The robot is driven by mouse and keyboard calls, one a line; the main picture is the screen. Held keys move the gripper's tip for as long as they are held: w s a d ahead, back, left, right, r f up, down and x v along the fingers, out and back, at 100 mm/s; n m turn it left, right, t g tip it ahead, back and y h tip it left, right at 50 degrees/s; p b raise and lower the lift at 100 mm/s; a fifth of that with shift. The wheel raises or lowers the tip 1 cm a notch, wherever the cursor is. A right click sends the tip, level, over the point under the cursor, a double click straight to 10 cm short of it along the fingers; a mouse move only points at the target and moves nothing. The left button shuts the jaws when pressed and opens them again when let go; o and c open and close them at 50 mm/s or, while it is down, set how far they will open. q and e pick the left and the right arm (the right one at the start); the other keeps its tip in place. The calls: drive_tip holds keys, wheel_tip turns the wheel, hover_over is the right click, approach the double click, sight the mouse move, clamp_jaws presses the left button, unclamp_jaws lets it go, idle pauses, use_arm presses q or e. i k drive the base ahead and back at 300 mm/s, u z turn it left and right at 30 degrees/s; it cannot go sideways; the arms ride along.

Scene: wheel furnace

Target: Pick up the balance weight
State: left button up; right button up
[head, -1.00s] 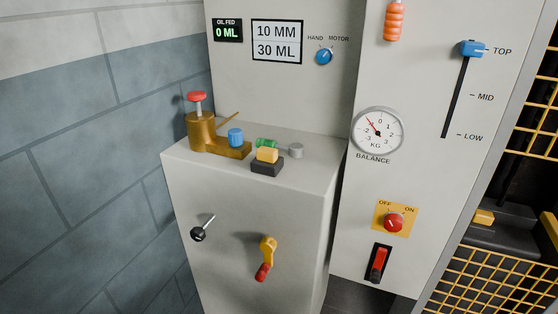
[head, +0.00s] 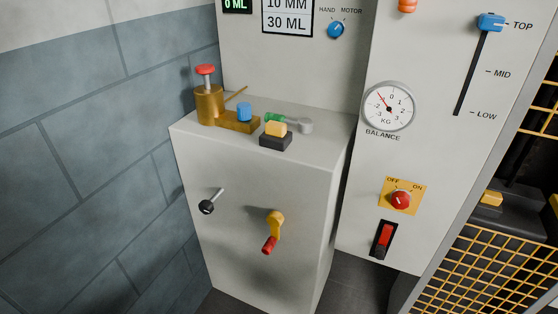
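No label marks a balance weight. A black block with a yellow top (head: 276,134) sits near the front edge of the grey cabinet top (head: 315,149). Close behind it are a green piece (head: 273,118) and a small grey metal piece (head: 305,126); I cannot tell whether these two are joined. Another yellow block (head: 491,198) shows on a dark ledge at the right, behind the panel's edge. The balance dial (head: 388,107) on the panel has its red needle left of zero. Neither of my grippers is in view.
A brass oiler with a red knob (head: 205,69) and a blue cap (head: 244,111) stands left on the cabinet top. A black-knobbed lever (head: 206,207) and a yellow crank (head: 275,222) project from the cabinet front. A yellow mesh guard (head: 470,270) is at lower right.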

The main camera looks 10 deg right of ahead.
sight(489, 204)
drive_tip(key=u, duration=0.15)
drive_tip(key=k, duration=0.4)
drive_tip(key=z, duration=0.7)
drive_tip(key=i, duration=0.5)
drive_tip(key=z, duration=1)
